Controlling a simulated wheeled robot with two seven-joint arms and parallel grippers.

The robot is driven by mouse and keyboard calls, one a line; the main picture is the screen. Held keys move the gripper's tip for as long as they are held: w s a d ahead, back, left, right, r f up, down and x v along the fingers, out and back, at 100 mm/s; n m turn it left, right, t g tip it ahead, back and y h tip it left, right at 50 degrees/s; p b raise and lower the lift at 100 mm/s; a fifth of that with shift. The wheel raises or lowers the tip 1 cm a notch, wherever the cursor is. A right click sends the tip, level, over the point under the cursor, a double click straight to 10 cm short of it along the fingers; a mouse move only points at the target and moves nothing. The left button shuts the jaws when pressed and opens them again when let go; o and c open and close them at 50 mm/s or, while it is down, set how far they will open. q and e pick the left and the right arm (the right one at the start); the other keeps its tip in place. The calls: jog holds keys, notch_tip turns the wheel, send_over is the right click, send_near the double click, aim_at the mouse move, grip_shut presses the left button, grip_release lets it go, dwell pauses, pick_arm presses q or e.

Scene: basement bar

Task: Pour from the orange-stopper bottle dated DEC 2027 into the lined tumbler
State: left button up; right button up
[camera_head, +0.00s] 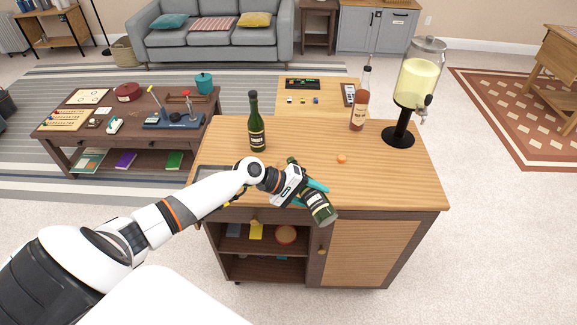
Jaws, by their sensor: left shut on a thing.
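My left gripper (313,187), with teal fingers, is shut around a dark green bottle (318,206) with a pale label. The bottle is tilted over the front edge of the wooden cabinet top (300,150), its labelled end low and toward me, its other end up and left behind the gripper. I cannot read a date on it. A small orange piece, which looks like a stopper (342,158), lies on the cabinet top. I cannot make out the lined tumbler. My right gripper is not in view.
Another dark green bottle (257,130) stands upright at the back left of the top. An amber bottle (359,112) and a drink dispenser (419,82) on a black stand are at the back right. The top's right front is clear. A low table (130,140) is at left.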

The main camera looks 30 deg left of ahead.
pick_arm(q)
jog(key=shift+r, duration=0.2)
dwell(1.3)
